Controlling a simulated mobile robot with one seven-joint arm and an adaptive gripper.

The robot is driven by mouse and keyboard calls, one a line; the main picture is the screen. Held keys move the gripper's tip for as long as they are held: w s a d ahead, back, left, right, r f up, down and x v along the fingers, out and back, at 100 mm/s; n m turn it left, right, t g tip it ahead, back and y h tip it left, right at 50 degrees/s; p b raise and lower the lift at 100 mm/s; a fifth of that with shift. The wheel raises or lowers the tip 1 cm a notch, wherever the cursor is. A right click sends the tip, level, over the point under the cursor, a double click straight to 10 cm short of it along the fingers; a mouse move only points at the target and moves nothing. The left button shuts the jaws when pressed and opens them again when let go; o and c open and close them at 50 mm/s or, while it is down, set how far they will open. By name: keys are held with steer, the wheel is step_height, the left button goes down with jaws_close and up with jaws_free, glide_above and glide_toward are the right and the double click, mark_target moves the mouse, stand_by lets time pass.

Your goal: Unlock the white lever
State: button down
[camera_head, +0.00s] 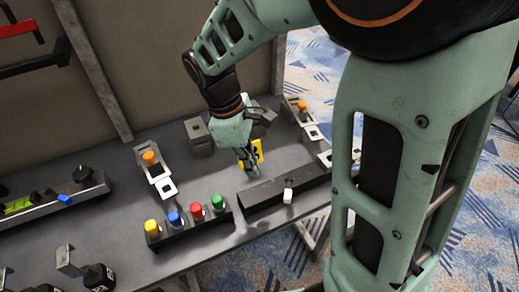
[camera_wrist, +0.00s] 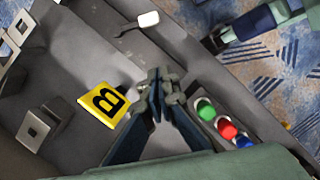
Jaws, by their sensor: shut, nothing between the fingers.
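A small white lever (camera_head: 288,196) sticks out at the front of a long dark box on the table, right of the coloured buttons. In the wrist view the white lever (camera_wrist: 148,19) is at the top, apart from my fingers. My gripper (camera_head: 251,170) points down over the table, behind the long box and left of the lever. In the wrist view my gripper (camera_wrist: 161,86) has its fingertips together with nothing between them. I cannot tell from these views how the lever is locked.
A yellow block marked B (camera_wrist: 103,103) is close beside my fingers. The green (camera_head: 217,202), red (camera_head: 196,210), blue (camera_head: 174,218) and yellow (camera_head: 152,227) buttons stand left of the long box (camera_head: 262,194). A latch with an orange knob (camera_head: 150,157) is farther left.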

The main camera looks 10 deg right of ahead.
mark_target(288, 187)
steer(key=b+x, duration=0.1)
steer(key=x, duration=0.8)
steer(key=shift+b, duration=0.3)
steer(key=shift+s+d, duration=0.25)
steer(key=shift+d, duration=0.75)
steer(key=shift+s+d, duration=0.3)
steer(key=shift+d, duration=0.7)
steer(key=shift+d+r, duration=0.1)
